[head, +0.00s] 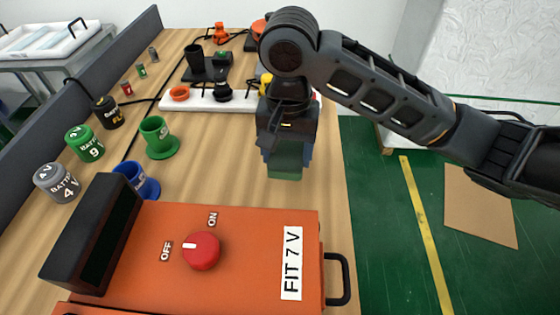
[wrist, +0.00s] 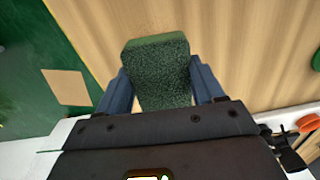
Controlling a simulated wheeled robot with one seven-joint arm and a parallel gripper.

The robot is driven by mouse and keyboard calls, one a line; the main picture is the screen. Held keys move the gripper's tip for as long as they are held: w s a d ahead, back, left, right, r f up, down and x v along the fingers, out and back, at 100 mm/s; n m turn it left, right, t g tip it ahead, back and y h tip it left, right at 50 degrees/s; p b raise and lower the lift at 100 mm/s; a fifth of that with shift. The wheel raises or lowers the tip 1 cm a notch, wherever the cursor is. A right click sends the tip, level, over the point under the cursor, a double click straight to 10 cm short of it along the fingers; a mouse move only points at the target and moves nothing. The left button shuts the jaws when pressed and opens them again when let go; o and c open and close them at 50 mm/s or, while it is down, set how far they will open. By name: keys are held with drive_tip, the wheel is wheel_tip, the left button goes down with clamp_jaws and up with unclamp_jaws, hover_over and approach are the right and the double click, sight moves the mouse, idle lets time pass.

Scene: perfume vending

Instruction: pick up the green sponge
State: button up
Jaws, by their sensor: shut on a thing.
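The green sponge (wrist: 158,72) is a dark green block between the two blue fingers of my gripper (wrist: 160,92) in the wrist view. The fingers are shut on its two sides. In the head view my gripper (head: 286,160) points down over the right part of the wooden table, and the lower end of the sponge (head: 286,173) shows beneath it. My gripper hides the upper part of the sponge there. I cannot tell whether the sponge touches the table.
An orange box (head: 250,265) with a red knob (head: 201,251) stands in front. A green cup (head: 158,138), a blue cup (head: 140,182) and several battery cans (head: 85,143) stand left. A white strip (head: 205,99) lies behind my gripper. The table's right edge is close.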

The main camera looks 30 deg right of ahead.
drive_tip(key=s+d+r, duration=0.5)
drive_tip(key=d+r, duration=0.1)
drive_tip(key=d, duration=0.3)
drive_tip(key=shift+r, duration=0.1)
drive_tip(key=o, duration=0.4)
drive_tip(key=shift+d, duration=0.1)
drive_tip(key=c, duration=0.4)
